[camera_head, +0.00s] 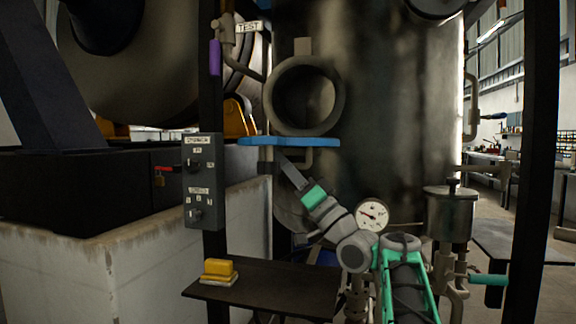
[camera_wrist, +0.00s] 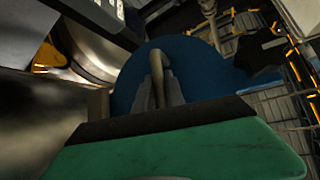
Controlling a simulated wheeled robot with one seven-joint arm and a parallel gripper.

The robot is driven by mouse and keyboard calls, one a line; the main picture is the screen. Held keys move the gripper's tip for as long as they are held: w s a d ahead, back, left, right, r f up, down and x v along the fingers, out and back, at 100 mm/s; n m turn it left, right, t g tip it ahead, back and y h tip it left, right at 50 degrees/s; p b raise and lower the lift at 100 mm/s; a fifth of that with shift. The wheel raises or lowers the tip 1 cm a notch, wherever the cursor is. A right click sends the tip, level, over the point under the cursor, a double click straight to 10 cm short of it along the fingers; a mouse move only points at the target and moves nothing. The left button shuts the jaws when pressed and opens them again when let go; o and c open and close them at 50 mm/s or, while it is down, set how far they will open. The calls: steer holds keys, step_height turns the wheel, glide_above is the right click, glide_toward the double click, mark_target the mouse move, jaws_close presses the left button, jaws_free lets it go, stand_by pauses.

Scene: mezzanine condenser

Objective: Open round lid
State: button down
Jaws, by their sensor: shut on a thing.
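The round lid (camera_head: 290,141) is blue and shows nearly edge-on in the head view. It lies about level, just below the round opening (camera_head: 303,95) in the tank, which is uncovered. In the wrist view the lid's blue face (camera_wrist: 205,75) fills the middle, with a bent handle (camera_wrist: 158,60) standing out from it. My gripper (camera_head: 283,158) is under the lid in the head view. In the wrist view my gripper (camera_wrist: 160,88) is shut on the handle, with a finger on each side. The lid's hinge cannot be made out clearly.
The large dark tank (camera_head: 395,110) stands right behind the lid. A pressure gauge (camera_head: 372,215) and a small vessel (camera_head: 450,212) are close to my arm. A dark shelf (camera_head: 265,287) holds a yellow sponge-like block (camera_head: 220,270). A grey switch box (camera_head: 202,180) is at left.

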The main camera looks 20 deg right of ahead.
steer(key=shift+f, duration=0.15)
steer(key=shift+a, duration=0.1)
steer(key=c, duration=1.4)
jaws_free()
steer(key=v, duration=0.8)
steer(key=shift+b, duration=0.4)
